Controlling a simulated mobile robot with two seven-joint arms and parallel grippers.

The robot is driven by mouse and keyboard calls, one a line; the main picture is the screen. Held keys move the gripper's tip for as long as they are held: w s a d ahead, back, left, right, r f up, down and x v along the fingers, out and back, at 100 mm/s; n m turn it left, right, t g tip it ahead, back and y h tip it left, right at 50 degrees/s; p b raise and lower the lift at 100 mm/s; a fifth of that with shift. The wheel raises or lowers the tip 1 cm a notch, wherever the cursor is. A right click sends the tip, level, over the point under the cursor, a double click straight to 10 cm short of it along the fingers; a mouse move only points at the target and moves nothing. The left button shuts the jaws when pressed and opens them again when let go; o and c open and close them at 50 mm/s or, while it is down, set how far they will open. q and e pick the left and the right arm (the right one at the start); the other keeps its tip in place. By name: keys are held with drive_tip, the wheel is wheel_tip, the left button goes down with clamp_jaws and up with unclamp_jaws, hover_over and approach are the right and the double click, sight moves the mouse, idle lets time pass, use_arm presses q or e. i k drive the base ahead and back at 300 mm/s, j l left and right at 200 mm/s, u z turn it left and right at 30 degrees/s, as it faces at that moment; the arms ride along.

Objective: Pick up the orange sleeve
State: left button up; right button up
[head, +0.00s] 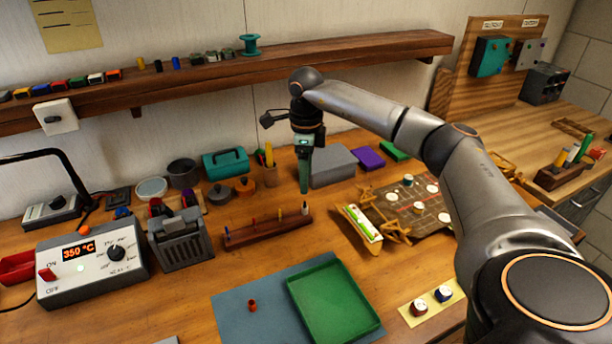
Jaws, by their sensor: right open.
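A small orange-red sleeve (252,305) stands upright on the blue-grey mat (232,325), just left of the green tray (335,303). My right gripper (304,188) points down above the back of the bench, behind the wooden rack. It is well away from the sleeve, farther back and to the right, and nothing shows held in it. Its jaws are open, though they look narrow from this angle. My left gripper is out of view.
The wooden rack (268,232) with small upright pieces lies between the gripper and the mat. A grey box (332,166) is beside the gripper. A heater unit (92,262) reading 350 °C stands at the left. The mat around the sleeve is clear.

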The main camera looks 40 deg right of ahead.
sight(251, 305)
drive_tip(key=k+j, duration=0.25)
drive_tip(key=k, duration=0.2)
drive_tip(key=k+j, duration=0.2)
drive_tip(key=k, duration=0.3)
